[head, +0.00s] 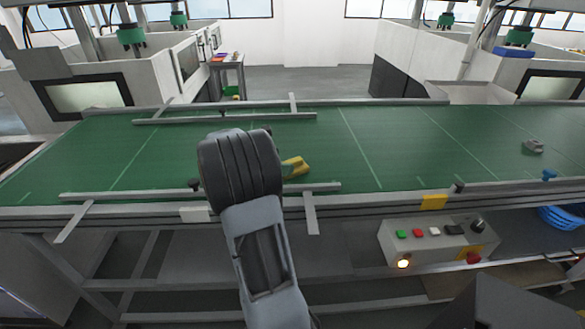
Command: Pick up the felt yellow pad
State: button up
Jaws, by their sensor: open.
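A yellow piece (296,167) lies on the green conveyor belt, just right of my arm's thick grey joint. It is the only yellow thing on the belt, and its left part is hidden behind my arm. It is too small here to tell whether it is felt. My arm reaches up from the bottom over the belt's near edge. My gripper is hidden behind the arm, so its distance to the yellow piece cannot be seen.
The green belt (400,150) has metal rails along both edges. A small grey object (533,147) lies on it at the far right. A control box (438,240) with buttons is below the near edge. A blue basket (562,217) is at the lower right. The belt's middle right is clear.

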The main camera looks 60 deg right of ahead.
aim_at(290, 161)
jog(key=shift+x, duration=2.6)
jog(key=shift+s+a, duration=0.1)
jog(key=shift+c, duration=0.3)
jog(key=c, duration=1)
jog(key=shift+o, duration=0.2)
jog(key=shift+r, duration=0.1)
